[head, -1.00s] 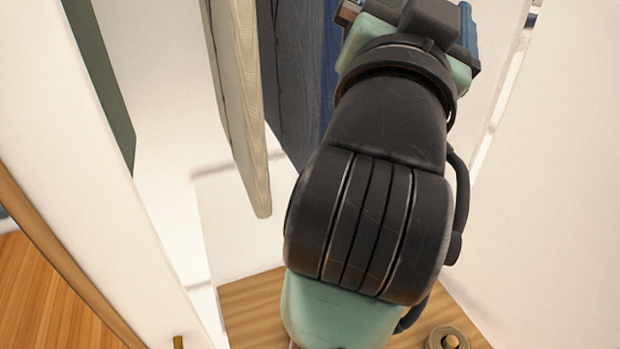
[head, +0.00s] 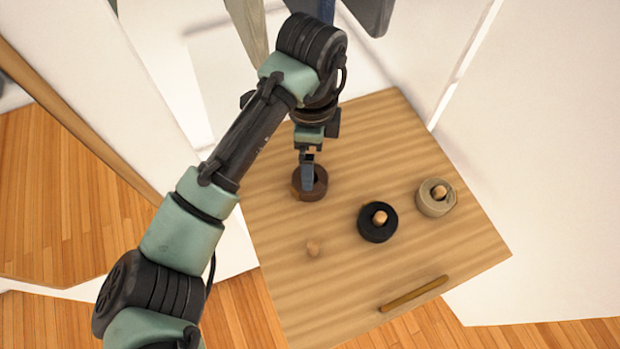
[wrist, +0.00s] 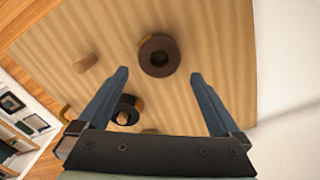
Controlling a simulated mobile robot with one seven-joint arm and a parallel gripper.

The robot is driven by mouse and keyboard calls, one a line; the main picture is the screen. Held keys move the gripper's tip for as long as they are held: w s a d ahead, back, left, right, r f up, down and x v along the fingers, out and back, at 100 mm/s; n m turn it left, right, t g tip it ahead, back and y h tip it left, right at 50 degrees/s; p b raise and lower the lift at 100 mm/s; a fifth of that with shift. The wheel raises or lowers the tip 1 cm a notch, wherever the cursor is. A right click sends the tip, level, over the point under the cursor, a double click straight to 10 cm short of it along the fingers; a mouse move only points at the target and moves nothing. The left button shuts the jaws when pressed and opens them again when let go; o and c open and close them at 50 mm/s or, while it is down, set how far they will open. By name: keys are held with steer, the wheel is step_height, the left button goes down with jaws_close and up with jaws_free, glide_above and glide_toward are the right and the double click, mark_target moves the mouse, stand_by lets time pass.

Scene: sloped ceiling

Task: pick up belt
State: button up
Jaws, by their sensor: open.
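Three rolled belts show in the head view: a brown belt (head: 320,187), a black belt (head: 366,228) and a beige belt (head: 426,208). They lie on a wooden board (head: 400,150). My gripper (head: 308,180) points down over the brown belt, hiding part of it. In the wrist view the brown belt (wrist: 146,56) is a dark ring with a hole, just beyond and between my fingertips. My gripper (wrist: 160,75) is open with nothing between its fingers. The black belt (wrist: 116,105) shows partly behind the left finger.
Wooden pegs stand in the black and beige belts, and one bare peg (head: 312,248) stands lower left of the black belt. A long wooden handle (head: 414,294) is near the board's front edge. Hanging clothes (head: 372,12) are at the top. White panels flank the board.

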mark_target(320, 189)
steer(key=f, duration=0.3)
steer(key=f+b, duration=0.1)
steer(key=f, duration=0.3)
steer(key=shift+s+d+f, duration=0.1)
steer(key=shift+d+f, duration=0.1)
steer(key=shift+f, duration=0.05)
steer(key=shift+c, duration=0.2)
steer(key=c, duration=1.2)
